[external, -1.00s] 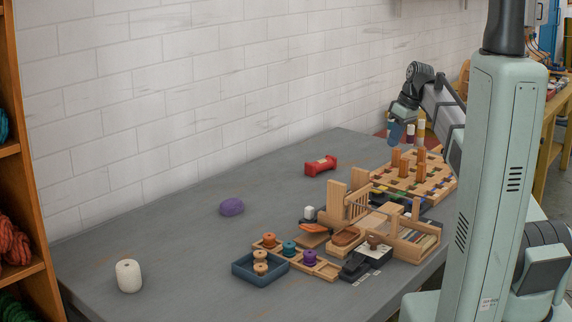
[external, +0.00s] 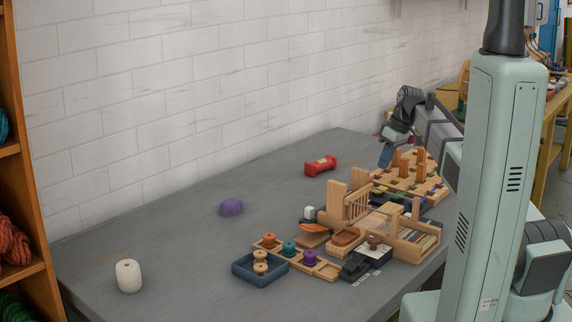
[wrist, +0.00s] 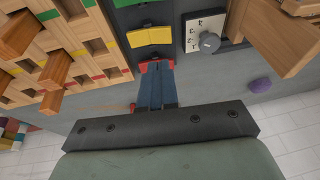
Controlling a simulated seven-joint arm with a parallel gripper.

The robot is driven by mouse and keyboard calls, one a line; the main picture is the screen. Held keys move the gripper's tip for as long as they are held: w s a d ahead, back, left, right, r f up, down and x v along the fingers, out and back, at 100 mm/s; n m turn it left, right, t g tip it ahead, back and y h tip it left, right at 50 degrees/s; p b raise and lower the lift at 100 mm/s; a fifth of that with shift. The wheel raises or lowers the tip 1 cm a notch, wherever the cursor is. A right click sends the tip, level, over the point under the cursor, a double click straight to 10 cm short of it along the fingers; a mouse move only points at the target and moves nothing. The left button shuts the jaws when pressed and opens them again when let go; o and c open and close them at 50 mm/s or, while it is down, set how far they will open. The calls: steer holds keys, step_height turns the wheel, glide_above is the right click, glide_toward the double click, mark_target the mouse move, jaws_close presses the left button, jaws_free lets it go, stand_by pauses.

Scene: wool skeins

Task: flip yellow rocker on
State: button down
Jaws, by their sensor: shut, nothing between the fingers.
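The yellow rocker (wrist: 150,37) sits on a dark switch panel (wrist: 125,18) in the wrist view, with a crease across its middle; I cannot tell which way it is tipped. A green rocker (wrist: 140,13) is above it and a red rocker (wrist: 157,65) below it. My gripper (wrist: 157,76) is shut and empty, its blue fingers together.
A wooden peg board (external: 432,188) with upright pegs stands beside the panel. A white plate with a grey knob (wrist: 208,40) lies to the panel's right in the wrist view. A red spool (external: 320,166) and a purple skein (external: 231,207) lie on the grey table (external: 190,240), mostly clear at left.

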steer(key=shift+s+x, duration=0.2)
steer(key=shift+x, duration=0.85)
steer(key=shift+s+x, duration=0.2)
steer(key=shift+x, duration=0.8)
steer(key=shift+s+x, duration=0.2)
steer(key=shift+x, duration=0.85)
steer(key=shift+f, duration=0.1)
steer(key=shift+s+a+f+t, duration=0.15)
steer(key=shift+s+f+t, duration=0.15)
steer(key=shift+s+f, duration=0.05)
steer(key=shift+f+h, duration=0.1)
steer(key=shift+h, duration=0.3)
steer(key=shift+w, duration=0.2)
steer(key=shift+w+d+r, duration=0.25)
steer(key=shift+w+d, duration=0.2)
steer(key=shift+d, duration=0.1)
steer(key=shift+r, duration=0.15)
